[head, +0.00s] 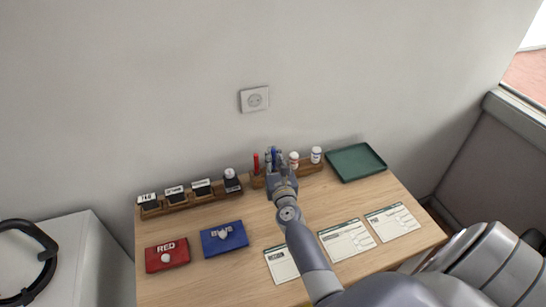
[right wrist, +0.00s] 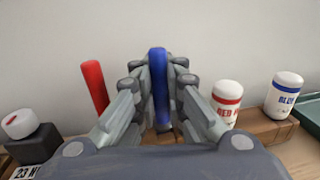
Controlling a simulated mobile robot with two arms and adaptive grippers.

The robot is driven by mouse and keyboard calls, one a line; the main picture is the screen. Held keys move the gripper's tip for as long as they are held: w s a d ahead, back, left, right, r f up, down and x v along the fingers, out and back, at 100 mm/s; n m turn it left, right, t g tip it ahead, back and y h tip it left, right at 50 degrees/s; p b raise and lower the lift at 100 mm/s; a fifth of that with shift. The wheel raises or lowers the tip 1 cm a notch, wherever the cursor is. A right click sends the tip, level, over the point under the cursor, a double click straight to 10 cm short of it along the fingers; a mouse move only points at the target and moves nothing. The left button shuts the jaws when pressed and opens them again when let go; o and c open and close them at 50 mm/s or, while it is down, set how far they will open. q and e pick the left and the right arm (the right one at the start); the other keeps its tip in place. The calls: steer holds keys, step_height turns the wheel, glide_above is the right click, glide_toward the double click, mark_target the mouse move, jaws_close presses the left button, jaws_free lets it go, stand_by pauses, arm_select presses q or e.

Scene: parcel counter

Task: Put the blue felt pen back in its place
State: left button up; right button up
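The blue felt pen (right wrist: 158,88) stands nearly upright between the fingertips of my right gripper (right wrist: 159,78), which look closed on it. In the head view the blue pen (head: 273,151) shows just beyond the right gripper (head: 276,160), over the wooden rack (head: 309,166) at the wall. A red pen (right wrist: 95,85) stands in the rack just left of the gripper, leaning a little in the wrist view. The blue pen's lower end is close to the rack; I cannot tell whether it is inside a hole. My left gripper is out of view.
Right of the pen stand a red-labelled bottle (right wrist: 226,98) and a blue-labelled bottle (right wrist: 283,95). A green tray (head: 355,163), red pad (head: 167,255), blue pad (head: 224,238) and paper forms lie on the counter (head: 205,280).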

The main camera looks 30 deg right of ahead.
steer(key=shift+o, duration=0.9)
steer(key=shift+s, duration=0.1)
steer(key=shift+v, duration=2.55)
steer(key=o, duration=0.6)
steer(key=v, duration=1.2)
